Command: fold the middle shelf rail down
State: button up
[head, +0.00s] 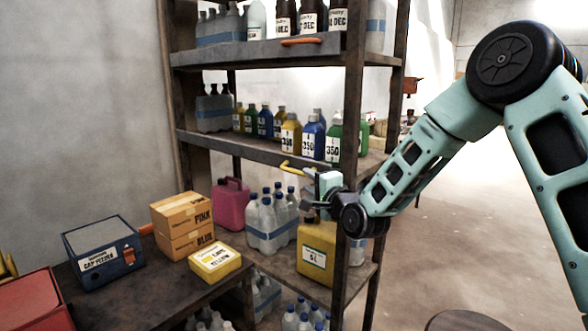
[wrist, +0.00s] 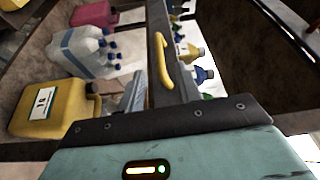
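The middle shelf rail (head: 235,149) is a long dark bar along the front edge of the middle shelf, standing up along that edge. Its yellow handle (head: 297,167) sticks out near its right end. In the wrist view the handle (wrist: 160,62) is a bent yellow bar on the rail (wrist: 153,28). My gripper (head: 311,190) is just below and right of the handle in the head view. In the wrist view its two grey fingers (wrist: 158,88) are apart, with the handle's near end in front of and between them. I cannot tell whether they touch it.
Bottles (head: 312,139) stand on the middle shelf behind the rail. A yellow canister (head: 316,252) and water bottles (head: 268,220) stand on the shelf below, close to my gripper. The upper rail has an orange handle (head: 301,41). A rack post (head: 348,150) stands beside my wrist.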

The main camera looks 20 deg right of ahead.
aim_at(295, 172)
jog(key=p+x, duration=0.2)
jog(key=x, duration=0.6)
jog(key=shift+w+a, duration=0.1)
jog(key=shift+w, duration=0.2)
grip_shut()
